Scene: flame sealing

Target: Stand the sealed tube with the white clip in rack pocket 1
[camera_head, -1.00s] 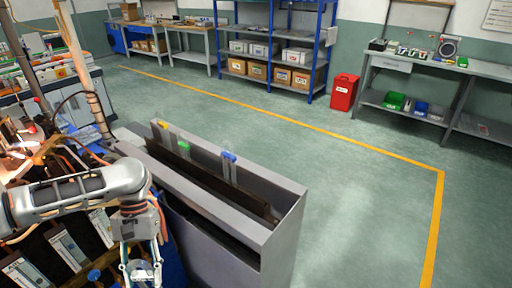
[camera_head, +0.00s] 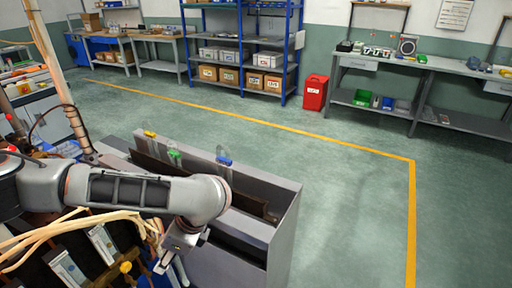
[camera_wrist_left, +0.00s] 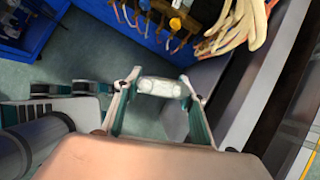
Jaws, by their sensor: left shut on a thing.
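My left gripper (camera_wrist_left: 160,88) is shut on a whitish, clear-looking thing (camera_wrist_left: 160,87), seen nearly end-on between the fingertips in the left wrist view. I cannot tell from this whether it is the sealed tube, and no clip can be made out. In the head view the left gripper (camera_head: 172,262) is at the lower middle, left of the grey open-topped rack (camera_head: 283,187), with its fingertips barely visible. Clear tubes or strips with a yellow clip (camera_head: 149,133), a green clip (camera_head: 174,154) and a blue clip (camera_head: 224,160) stand in the rack. Pocket numbers are not visible. My right gripper is not in view.
A blue bin (camera_wrist_left: 30,30) shows in the left wrist view. Open floor (camera_head: 345,215) lies right of the rack. Shelves and benches stand far back.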

